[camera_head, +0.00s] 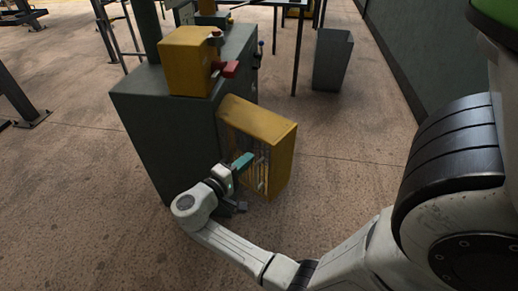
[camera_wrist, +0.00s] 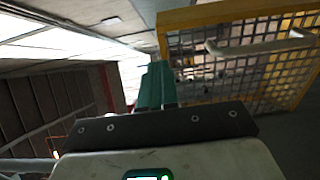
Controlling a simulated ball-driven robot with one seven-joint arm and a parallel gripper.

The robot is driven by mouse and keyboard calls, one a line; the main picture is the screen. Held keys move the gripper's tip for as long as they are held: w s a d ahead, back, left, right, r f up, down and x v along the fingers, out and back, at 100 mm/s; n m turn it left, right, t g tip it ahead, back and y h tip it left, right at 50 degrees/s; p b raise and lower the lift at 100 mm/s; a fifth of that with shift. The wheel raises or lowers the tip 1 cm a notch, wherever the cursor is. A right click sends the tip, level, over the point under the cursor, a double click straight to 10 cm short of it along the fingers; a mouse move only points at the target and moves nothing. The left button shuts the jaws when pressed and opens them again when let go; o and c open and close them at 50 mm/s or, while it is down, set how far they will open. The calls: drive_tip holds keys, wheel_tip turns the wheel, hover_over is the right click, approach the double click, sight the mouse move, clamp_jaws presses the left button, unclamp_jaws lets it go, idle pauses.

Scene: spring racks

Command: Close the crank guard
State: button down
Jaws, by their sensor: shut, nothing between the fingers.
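The crank guard (camera_head: 285,158) is a yellow frame with wire mesh. It stands out from the right side of the dark green machine (camera_head: 165,130), so it looks open. In the wrist view the guard's mesh (camera_wrist: 225,70) fills the upper right, with a pale bar handle (camera_wrist: 260,46) across it. My gripper (camera_head: 243,161) has teal fingers and is in front of the mesh side in the head view. In the wrist view the fingers (camera_wrist: 153,85) are together and empty, close to the left edge of the guard's frame. I cannot tell whether they touch it.
A yellow box (camera_head: 187,62) with a red part (camera_head: 230,69) sits on top of the machine. A grey bin (camera_head: 332,60) stands behind, near the dark wall on the right. The floor to the right of the guard is clear.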

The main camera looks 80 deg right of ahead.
sight(267, 143)
drive_tip(key=x, duration=0.7)
